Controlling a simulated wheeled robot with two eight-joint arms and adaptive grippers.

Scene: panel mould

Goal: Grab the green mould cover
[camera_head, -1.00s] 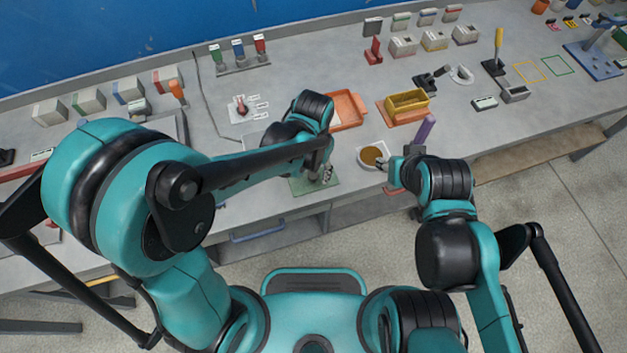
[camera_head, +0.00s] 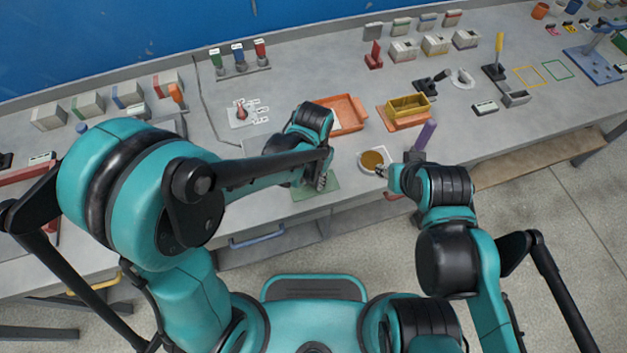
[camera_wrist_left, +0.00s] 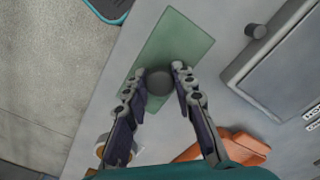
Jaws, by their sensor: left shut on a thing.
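The green mould cover (camera_wrist_left: 172,48) is a flat green plate with a dark round knob (camera_wrist_left: 160,84). In the head view the cover (camera_head: 302,193) shows near the front edge of the bench, partly hidden by my left gripper (camera_head: 322,181). In the left wrist view my left gripper (camera_wrist_left: 158,76) has one finger on each side of the knob and is shut on it. I cannot tell if the cover is touching the bench.
An orange tray (camera_head: 348,113) lies behind my left gripper. A grey box (camera_wrist_left: 292,60) with a knob is close to the cover in the wrist view.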

